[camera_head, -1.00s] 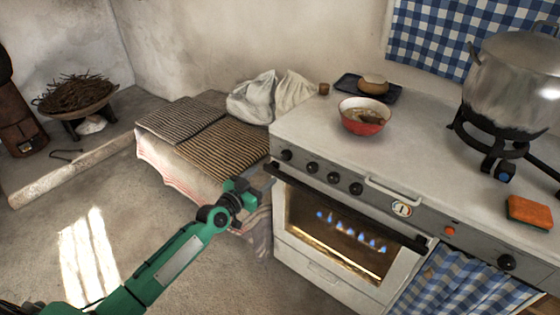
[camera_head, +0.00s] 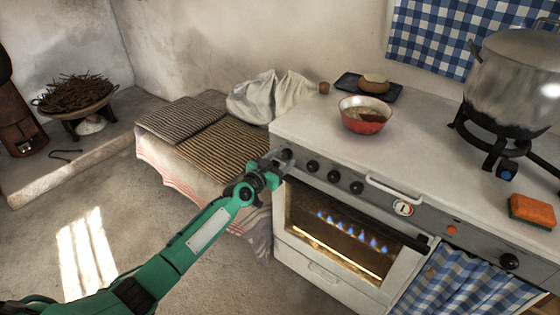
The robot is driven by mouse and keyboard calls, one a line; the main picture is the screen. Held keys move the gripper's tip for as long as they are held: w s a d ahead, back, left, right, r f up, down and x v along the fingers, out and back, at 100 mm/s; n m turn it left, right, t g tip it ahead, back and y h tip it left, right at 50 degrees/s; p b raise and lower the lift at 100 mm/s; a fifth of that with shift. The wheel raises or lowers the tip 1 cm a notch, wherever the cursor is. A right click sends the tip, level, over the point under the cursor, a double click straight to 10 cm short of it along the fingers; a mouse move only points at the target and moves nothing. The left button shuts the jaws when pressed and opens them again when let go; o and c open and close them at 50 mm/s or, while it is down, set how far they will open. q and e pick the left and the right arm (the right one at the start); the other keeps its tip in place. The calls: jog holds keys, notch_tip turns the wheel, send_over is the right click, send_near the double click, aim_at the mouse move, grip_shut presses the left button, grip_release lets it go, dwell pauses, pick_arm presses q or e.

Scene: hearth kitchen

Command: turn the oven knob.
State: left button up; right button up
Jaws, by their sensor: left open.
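The white oven (camera_head: 350,226) stands at centre right, with blue flames showing behind its door glass. Black round knobs sit in a row on its grey front panel: the leftmost knob (camera_head: 286,154), a second knob (camera_head: 312,166), a third knob (camera_head: 333,176), and one more farther right (camera_head: 356,187). My left gripper (camera_head: 277,156) is open at the left end of the panel, right by the leftmost knob. The fingers partly cover that knob's surroundings; I cannot tell whether they touch it. My right gripper is not in view.
A red bowl (camera_head: 365,115) and a dark tray (camera_head: 368,88) stand on the stove top. A large pot (camera_head: 515,80) sits on a burner at right, near an orange sponge (camera_head: 532,211). A mat-covered bench (camera_head: 205,147) lies left of the oven.

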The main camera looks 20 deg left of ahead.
pick_arm(q)
jog(key=c, duration=1)
